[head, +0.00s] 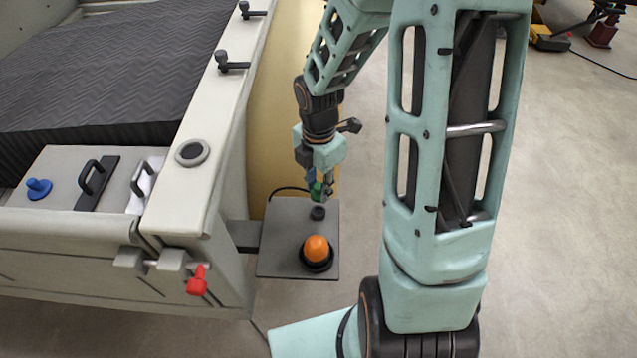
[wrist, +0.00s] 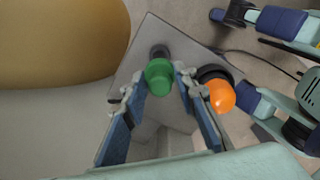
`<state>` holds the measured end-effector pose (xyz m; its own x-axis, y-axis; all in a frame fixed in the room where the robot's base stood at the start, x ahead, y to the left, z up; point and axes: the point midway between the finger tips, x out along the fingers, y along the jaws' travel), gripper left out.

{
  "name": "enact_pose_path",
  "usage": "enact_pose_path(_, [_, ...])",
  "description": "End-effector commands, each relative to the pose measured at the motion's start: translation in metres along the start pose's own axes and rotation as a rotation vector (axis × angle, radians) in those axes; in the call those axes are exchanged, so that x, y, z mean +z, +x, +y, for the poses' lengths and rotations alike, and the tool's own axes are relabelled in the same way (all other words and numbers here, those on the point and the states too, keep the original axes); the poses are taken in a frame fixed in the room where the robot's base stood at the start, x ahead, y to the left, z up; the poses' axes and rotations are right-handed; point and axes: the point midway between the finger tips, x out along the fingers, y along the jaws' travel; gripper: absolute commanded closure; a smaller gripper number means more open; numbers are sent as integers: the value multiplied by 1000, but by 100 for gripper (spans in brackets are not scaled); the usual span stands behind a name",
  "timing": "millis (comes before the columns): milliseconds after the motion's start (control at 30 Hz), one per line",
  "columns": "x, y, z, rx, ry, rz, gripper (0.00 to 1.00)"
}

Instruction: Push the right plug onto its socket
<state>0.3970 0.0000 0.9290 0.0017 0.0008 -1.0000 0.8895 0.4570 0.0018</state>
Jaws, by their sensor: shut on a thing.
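My gripper (head: 318,180) is shut on a green plug (head: 316,191). In the wrist view the green plug (wrist: 158,78) sits between the tips of the two blue-padded fingers of my gripper (wrist: 160,82). A small black socket (head: 318,212) stands on a grey plate (head: 280,258) just below the green plug. It also shows in the wrist view as a dark piece (wrist: 159,51) partly hidden behind the plug. I cannot tell whether plug and socket touch. An orange plug (head: 316,247) sits in a black round socket (head: 317,264) nearer the plate's front.
The plate juts from a pale machine frame (head: 224,130) on the left. On that side are a red handle (head: 197,281), a blue knob (head: 39,188) and black handles (head: 92,177). A tan rounded surface (head: 262,150) lies behind the plate. Open floor lies to the right.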

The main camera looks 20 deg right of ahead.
Motion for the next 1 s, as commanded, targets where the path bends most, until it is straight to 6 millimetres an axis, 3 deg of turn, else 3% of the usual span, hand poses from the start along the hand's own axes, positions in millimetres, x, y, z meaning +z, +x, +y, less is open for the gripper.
enact_pose_path(700, [0, 58, 1, 0, 3, 0, 90])
enact_pose_path(1000, [0, 63, 1, 1, 4, 0, 90])
